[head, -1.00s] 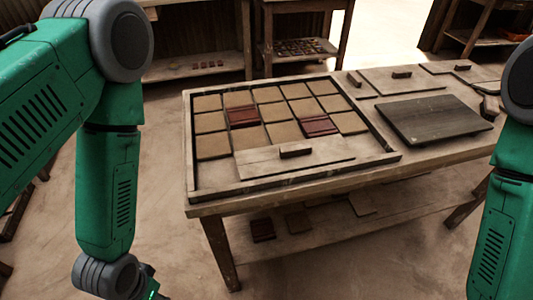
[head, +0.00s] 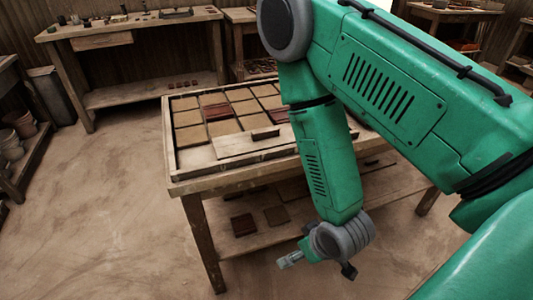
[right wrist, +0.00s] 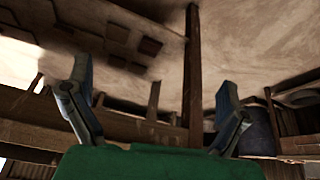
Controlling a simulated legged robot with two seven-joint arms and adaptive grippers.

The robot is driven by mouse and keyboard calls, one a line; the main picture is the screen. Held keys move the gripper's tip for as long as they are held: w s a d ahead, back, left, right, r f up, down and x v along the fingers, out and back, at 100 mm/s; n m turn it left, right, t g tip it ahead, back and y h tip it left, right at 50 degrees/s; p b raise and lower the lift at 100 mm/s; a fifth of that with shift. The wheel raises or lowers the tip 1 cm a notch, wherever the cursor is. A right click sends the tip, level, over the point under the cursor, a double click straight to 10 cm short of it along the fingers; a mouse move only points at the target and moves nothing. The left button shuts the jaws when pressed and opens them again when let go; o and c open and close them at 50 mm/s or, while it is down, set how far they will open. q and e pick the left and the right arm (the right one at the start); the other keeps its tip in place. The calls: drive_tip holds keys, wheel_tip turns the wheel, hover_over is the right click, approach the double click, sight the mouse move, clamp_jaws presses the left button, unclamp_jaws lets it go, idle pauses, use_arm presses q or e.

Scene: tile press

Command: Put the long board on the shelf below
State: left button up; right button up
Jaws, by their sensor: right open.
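The long board (head: 230,146) is pale wood with a small dark handle and lies across the front of the tile frame on the table in the head view. Its right end is hidden behind my right arm. The shelf below (head: 290,236) spans between the table legs and holds several tiles. My right gripper (head: 318,265) is low in front of this shelf, open and empty, apart from the board. In the right wrist view its open fingers (right wrist: 155,85) have nothing between them, and the shelf (right wrist: 60,32) shows upside down at upper left. My left gripper is not in view.
The tile frame (head: 172,150) holds tan and dark red tiles. A dark red tile (head: 243,224) and a brown tile (head: 276,215) lie on the shelf. A table leg (head: 204,245) stands at its left end. A workbench (head: 130,28) stands behind. The floor at left is clear.

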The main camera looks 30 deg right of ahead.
drive_tip(key=w+d+r+m+t+h+b, duration=0.1)
drive_tip(key=w+t+b, duration=0.2)
drive_tip(key=w, duration=0.3)
drive_tip(key=w+d+r+t+b, duration=0.2)
drive_tip(key=w, duration=0.3)
drive_tip(key=m+t+h+b, duration=0.2)
drive_tip(key=t+h+b, duration=0.1)
drive_tip(key=t+b, duration=0.35)
approach(267, 133)
drive_tip(key=x, duration=0.5)
drive_tip(key=shift+d, duration=0.15)
drive_tip(key=shift+w+d+f, duration=0.15)
drive_tip(key=shift+w+d, duration=0.15)
drive_tip(key=shift+w, duration=0.2)
drive_tip(key=x, duration=0.1)
drive_tip(key=b+x, duration=0.1)
drive_tip(key=x, duration=0.1)
drive_tip(key=a+x, duration=0.1)
drive_tip(key=shift+w+d, duration=0.2)
drive_tip(key=shift+w, duration=0.35)
drive_tip(key=shift+d, duration=0.1)
drive_tip(key=shift+c, duration=1.2)
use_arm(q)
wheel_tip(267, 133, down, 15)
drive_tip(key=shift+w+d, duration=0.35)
use_arm(e)
drive_tip(key=c, duration=1.2)
